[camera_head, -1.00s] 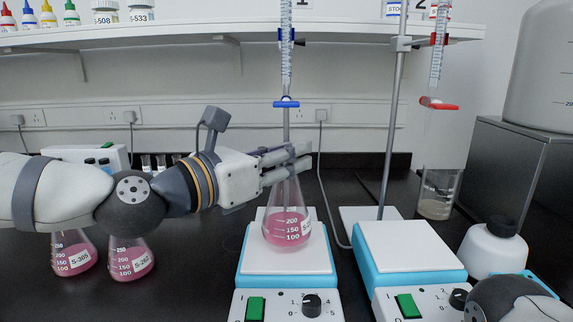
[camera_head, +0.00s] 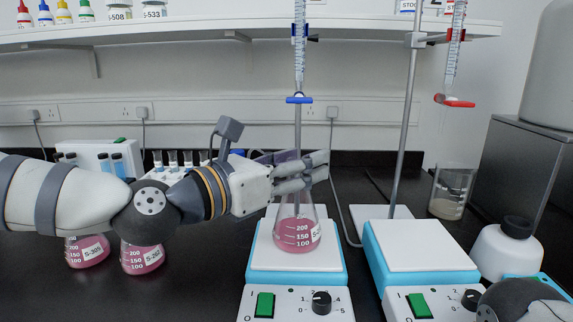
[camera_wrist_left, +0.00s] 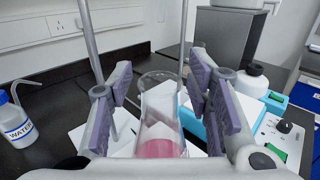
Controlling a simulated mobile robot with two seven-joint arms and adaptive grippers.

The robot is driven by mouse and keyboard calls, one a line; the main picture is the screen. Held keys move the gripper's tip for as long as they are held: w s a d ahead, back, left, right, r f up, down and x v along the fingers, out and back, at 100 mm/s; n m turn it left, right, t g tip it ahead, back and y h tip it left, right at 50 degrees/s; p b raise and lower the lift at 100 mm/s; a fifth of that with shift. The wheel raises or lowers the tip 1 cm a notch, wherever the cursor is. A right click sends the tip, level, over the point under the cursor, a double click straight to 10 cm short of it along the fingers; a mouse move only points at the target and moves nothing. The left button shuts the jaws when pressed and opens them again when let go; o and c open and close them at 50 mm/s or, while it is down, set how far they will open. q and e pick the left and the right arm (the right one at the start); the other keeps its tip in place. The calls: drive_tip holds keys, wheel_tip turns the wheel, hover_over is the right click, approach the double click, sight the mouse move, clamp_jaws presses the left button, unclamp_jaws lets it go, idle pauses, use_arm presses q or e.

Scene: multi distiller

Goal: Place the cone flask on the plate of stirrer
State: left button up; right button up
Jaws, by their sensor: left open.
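The cone flask (camera_head: 297,236) with pink liquid stands upright on the white plate (camera_head: 268,262) of the left stirrer, under the burette with the blue tap. My left gripper (camera_head: 324,168) comes in from the left at the flask's neck. Its fingers are apart, one on each side of the neck. In the left wrist view, the flask (camera_wrist_left: 160,147) shows between the two open fingers, with visible gaps beside its rim. The upper neck is partly hidden by the fingers in the head view. My right gripper is out of view.
A second stirrer (camera_head: 415,243) with an empty plate stands to the right. Two more pink flasks (camera_head: 142,257) stand below my left arm. The burette's blue tap (camera_head: 299,100) hangs above the flask. A beaker (camera_head: 450,193) and white bottle (camera_head: 503,252) are at right.

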use_arm(q)
drive_tip(key=v, duration=1.2)
drive_tip(key=shift+r+p, duration=0.2)
drive_tip(key=shift+p, duration=0.1)
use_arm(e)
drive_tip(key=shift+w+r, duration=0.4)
